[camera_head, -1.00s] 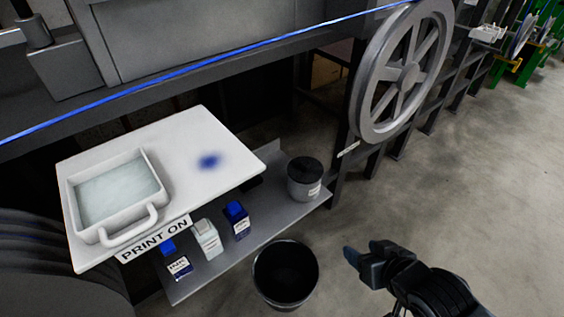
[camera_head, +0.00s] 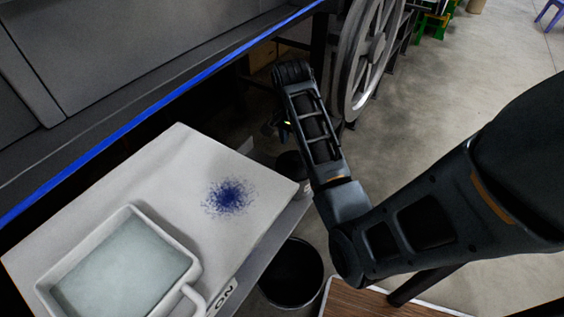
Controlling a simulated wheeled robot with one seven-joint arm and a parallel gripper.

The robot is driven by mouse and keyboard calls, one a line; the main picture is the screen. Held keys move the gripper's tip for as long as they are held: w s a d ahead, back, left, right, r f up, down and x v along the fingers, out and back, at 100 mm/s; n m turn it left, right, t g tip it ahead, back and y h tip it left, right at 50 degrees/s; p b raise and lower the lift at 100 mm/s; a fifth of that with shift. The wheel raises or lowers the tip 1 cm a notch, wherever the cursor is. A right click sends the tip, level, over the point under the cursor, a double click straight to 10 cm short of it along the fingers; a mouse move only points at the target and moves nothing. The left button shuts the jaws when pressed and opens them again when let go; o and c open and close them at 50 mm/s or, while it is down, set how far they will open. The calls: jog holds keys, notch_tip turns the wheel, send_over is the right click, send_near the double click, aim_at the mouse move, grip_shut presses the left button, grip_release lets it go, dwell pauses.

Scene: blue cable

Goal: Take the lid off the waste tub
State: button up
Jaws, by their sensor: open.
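The waste tub is a small grey tub with a dark lid (camera_head: 290,163). It stands on the low shelf past the right corner of the white board, and the lid is on it. My arm hides its right side. My gripper (camera_head: 284,130) hangs beyond the forearm, just above and behind the lid in the picture. Only a small part of it shows, and it is open with nothing seen in it. Whether it touches the lid cannot be told.
A white board (camera_head: 150,170) with a blue ink spot carries a tray of pale liquid (camera_head: 185,245). A black open bin (camera_head: 291,272) stands on the floor. A blue cable (camera_head: 150,118) crosses above. A large spoked wheel (camera_head: 365,60) is behind my arm. A wood-topped surface (camera_head: 385,304) shows at lower right.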

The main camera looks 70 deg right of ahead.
aim_at(296, 158)
jog(key=shift+s+d+f, duration=0.1)
jog(key=shift+d+f, duration=0.1)
jog(key=shift+f, duration=1.05)
jog(key=shift+d+f, duration=0.2)
jog(key=shift+f, duration=1.1)
jog(key=shift+s+d+f, duration=0.1)
jog(key=shift+d+f, duration=0.1)
jog(key=shift+f, duration=1.05)
grip_shut()
